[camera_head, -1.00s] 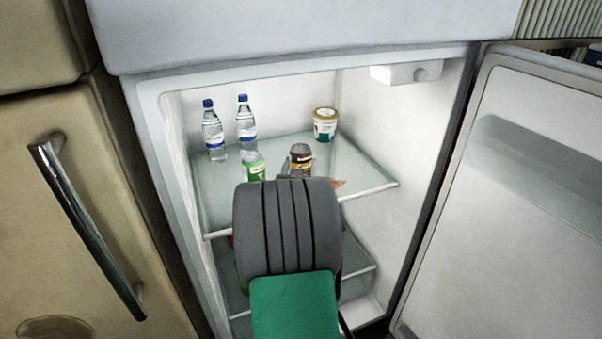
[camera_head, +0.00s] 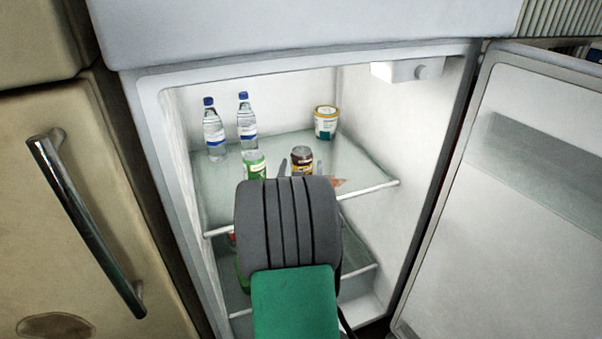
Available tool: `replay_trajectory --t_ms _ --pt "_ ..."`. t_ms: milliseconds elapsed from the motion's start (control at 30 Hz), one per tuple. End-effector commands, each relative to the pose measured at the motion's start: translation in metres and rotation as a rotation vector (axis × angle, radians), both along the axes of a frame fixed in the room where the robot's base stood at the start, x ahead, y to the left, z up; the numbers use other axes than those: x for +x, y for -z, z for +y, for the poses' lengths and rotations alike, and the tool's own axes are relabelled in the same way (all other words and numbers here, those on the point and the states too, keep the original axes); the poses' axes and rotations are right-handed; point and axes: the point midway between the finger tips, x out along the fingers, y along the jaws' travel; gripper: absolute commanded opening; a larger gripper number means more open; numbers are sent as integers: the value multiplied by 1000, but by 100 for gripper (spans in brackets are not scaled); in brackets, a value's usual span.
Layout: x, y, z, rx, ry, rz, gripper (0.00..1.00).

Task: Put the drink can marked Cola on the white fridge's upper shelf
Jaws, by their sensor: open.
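The white fridge (camera_head: 152,130) stands open, and its glass upper shelf (camera_head: 225,205) is in view. A dark brown can with a yellowish band (camera_head: 302,154) stands upright on the upper shelf, its lower part hidden by my arm; I cannot read its marking. My gripper (camera_head: 301,168) is open, with a finger showing on each side of this can. Whether the fingers touch it I cannot tell. A green can (camera_head: 255,163) stands just left of the gripper on the same shelf.
Two water bottles (camera_head: 214,136) (camera_head: 247,124) and a tub (camera_head: 326,122) stand at the back of the upper shelf. A flat pinkish item (camera_head: 338,183) lies near its front edge. The lower shelf (camera_head: 357,275) holds partly hidden items. The open door (camera_head: 530,200) is at right.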

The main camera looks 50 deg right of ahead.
Motion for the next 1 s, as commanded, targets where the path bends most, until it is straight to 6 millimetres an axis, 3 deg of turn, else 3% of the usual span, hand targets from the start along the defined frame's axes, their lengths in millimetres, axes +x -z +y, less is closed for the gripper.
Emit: replay_trajectory --t_ms 400,500,1000 --pt "-49 -1 81 -3 -5 -2 81" --pt "-57 0 94 0 -4 -1 81" --pt "-62 1 103 13 0 6 81"
